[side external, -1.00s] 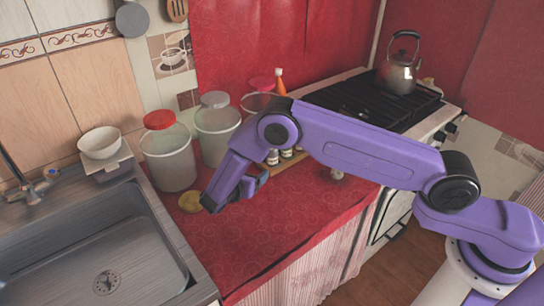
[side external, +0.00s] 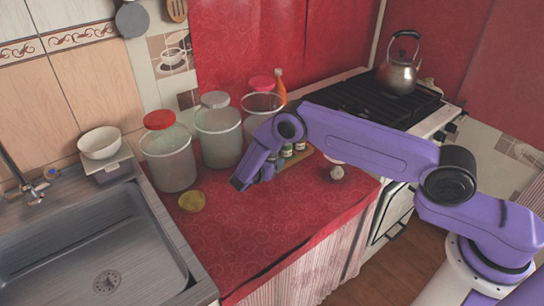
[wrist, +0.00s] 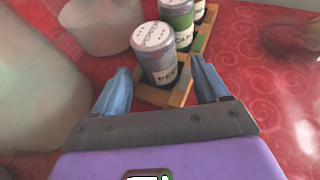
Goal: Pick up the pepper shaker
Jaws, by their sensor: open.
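The pepper shaker (wrist: 160,62), a grey cylinder with a pale lid and a label starting "PEP", stands upright at the near end of a wooden rack (wrist: 176,97) in the wrist view. My gripper (wrist: 160,68) is open, with a blue finger on either side of the shaker's position in the picture. I see no contact. Behind the shaker stand a green-labelled jar (wrist: 177,22) and another jar (wrist: 199,10). In the side view my gripper (side external: 256,180) is just left of the rack's jars (side external: 287,150); the arm hides part of the rack.
A yellow round item (side external: 192,201) lies to the left. A garlic-like bulb (side external: 337,173) lies right. The red counter front (side external: 255,228) is clear.

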